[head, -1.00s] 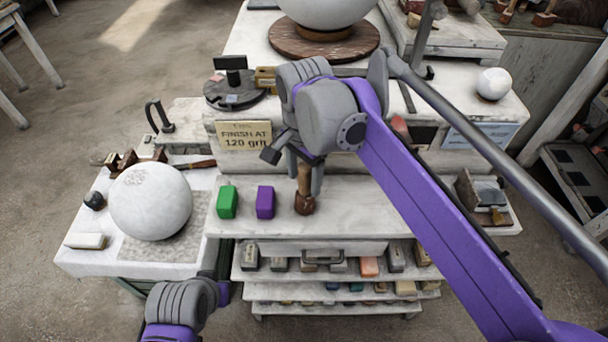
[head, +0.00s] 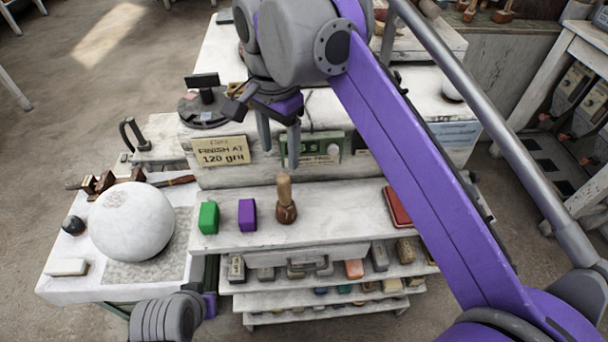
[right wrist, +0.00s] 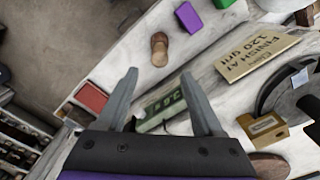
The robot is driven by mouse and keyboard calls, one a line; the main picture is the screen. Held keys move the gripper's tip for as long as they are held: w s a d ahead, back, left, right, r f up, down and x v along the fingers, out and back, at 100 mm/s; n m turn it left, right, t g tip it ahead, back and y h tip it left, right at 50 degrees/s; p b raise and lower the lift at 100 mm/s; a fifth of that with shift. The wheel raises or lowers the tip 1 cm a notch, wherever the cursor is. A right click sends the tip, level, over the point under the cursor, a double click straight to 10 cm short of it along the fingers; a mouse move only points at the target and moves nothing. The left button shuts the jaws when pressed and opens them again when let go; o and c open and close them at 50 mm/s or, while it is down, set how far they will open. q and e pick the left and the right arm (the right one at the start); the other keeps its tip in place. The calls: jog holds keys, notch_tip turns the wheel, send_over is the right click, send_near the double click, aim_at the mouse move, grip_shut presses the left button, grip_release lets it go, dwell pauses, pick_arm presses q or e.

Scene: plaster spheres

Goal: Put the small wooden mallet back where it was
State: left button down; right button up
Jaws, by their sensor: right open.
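The small wooden mallet (head: 286,208) stands upright on the white front shelf, its dark brown head down and pale handle up. It is right of a purple block (head: 247,214) and a green block (head: 208,217). My right gripper (head: 278,152) is open and empty, above and apart from the handle. In the right wrist view the mallet (right wrist: 160,48) shows beyond my open fingertips (right wrist: 160,75), with nothing between them. My left arm shows at the bottom left of the head view; its fingers are hidden.
A red box (head: 397,207) lies on the shelf to the mallet's right. Behind stand a "FINISH AT 120 grit" sign (head: 221,151) and a green sign (head: 320,148). A plaster sphere (head: 132,221) rests on the left table. Lower shelves hold several small blocks.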

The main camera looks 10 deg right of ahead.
jog(key=s+d+f+n+t, duration=0.1)
jog(key=s+d+f+n, duration=0.2)
jog(key=s+d+f, duration=0.2)
jog(key=s+d+f+n+t, duration=0.2)
jog(key=s+d+f, duration=0.4)
jog(key=f, duration=0.6)
jog(key=s+d+f+n+t, duration=0.2)
jog(key=s+d+f+n, duration=0.2)
jog(key=f, duration=0.5)
jog(key=s+d, duration=0.1)
jog(key=d, duration=0.1)
jog(key=shift+s+d+f, duration=0.2)
jog(key=shift+d, duration=0.2)
